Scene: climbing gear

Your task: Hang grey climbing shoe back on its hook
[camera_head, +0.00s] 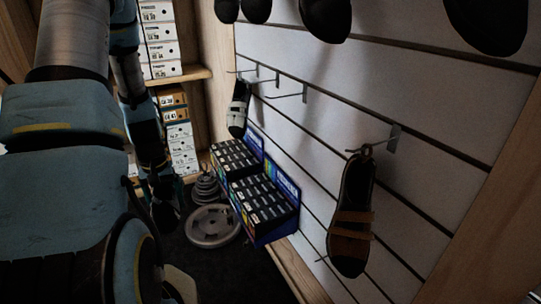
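A light grey climbing shoe with dark straps (238,110) hangs against the slatted wall, left of centre, toe down. Its upper end is close to a wall hook; the exact contact is too small to tell. Two slim metal hooks (290,95) to its right look empty. My arm fills the left side. Its far part runs down to a dark end, which appears to be my gripper (166,215), left of and below the grey shoe and apart from it. Its fingers are too dark to make out, and I cannot see anything held.
A dark shoe with brown straps (352,215) hangs from a hook at right. Several dark shoes (325,15) hang along the top. A box display (262,195) stands below the grey shoe, beside round grey weights (213,226). Shelves with shoeboxes (163,40) stand behind.

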